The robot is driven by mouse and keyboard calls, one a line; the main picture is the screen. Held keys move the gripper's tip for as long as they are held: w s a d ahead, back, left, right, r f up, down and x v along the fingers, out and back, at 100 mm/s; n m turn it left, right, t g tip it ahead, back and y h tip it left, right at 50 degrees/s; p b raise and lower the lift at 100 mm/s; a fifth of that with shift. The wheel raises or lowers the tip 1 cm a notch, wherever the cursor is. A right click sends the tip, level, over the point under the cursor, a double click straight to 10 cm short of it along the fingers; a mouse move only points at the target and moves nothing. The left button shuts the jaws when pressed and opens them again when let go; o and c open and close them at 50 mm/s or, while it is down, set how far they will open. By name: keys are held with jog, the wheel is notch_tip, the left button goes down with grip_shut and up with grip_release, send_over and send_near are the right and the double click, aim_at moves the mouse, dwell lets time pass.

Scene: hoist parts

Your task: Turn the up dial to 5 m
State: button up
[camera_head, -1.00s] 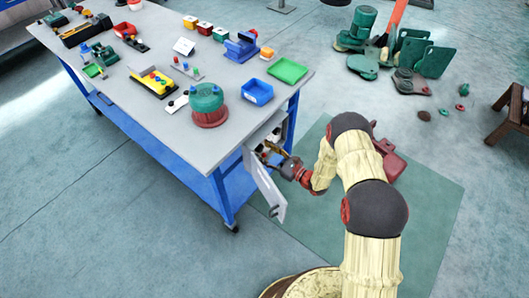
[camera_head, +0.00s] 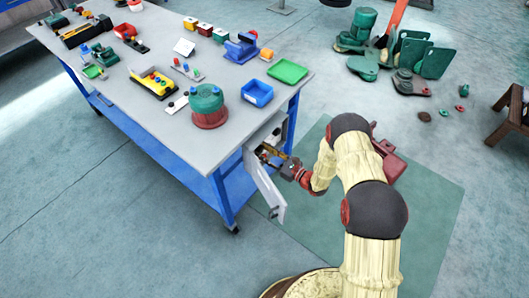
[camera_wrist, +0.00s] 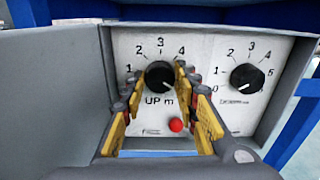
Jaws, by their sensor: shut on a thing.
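The up dial (camera_wrist: 158,73) is a round black knob on a white panel, marked "UP m", in the left part of the wrist view. The numbers 1 to 4 show around it; the spot for 5 is hidden behind a finger. My gripper (camera_wrist: 160,79), with yellow fingers, is shut on the knob, one finger on each side. In the head view my gripper (camera_head: 273,155) reaches into the open box under the table's corner.
A second black dial (camera_wrist: 246,77) sits to the right, its mark near 0. A red button (camera_wrist: 176,125) is below the up dial. The open grey door (camera_head: 264,187) hangs beside my gripper. The blue-legged table (camera_head: 190,148) stands close by.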

jog(key=shift+n, duration=0.4)
jog(key=shift+c, duration=0.2)
jog(key=n+b, duration=0.1)
jog(key=n, duration=0.1)
jog(key=shift+n, duration=0.4)
jog(key=shift+n+b, duration=0.95)
jog(key=shift+n, duration=1.15)
jog(key=o, duration=1)
jog(key=shift+o, duration=0.8)
jog(key=shift+s, duration=0.1)
jog(key=v, duration=1.2)
